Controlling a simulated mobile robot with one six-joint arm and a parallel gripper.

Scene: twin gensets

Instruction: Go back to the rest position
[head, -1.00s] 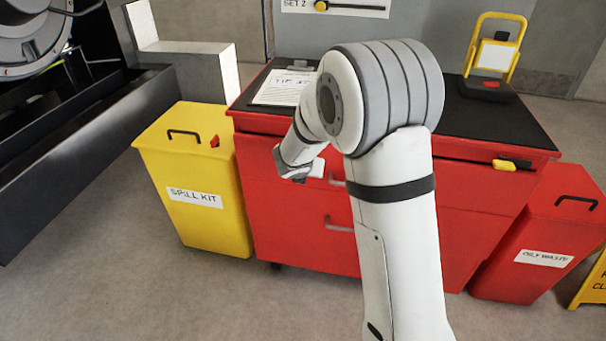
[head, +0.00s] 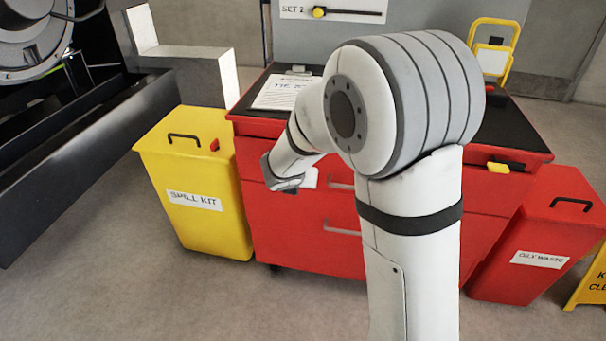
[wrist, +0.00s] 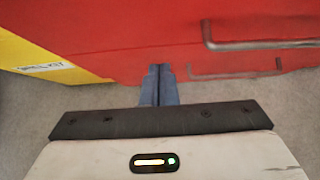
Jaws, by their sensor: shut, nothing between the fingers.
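My gripper (wrist: 160,84) shows in the wrist view with its two blue-grey fingers together and nothing between them. It points toward the front of the red tool cabinet (wrist: 120,35), with grey floor below. In the head view my arm stands in front of the cabinet (head: 300,232) and bends down to the left. The fingers cannot be made out clearly in the head view.
A yellow spill kit bin (head: 195,225) stands left of the cabinet, and a red oily waste bin (head: 525,265) stands right. Cabinet handles (wrist: 262,44) stick out.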

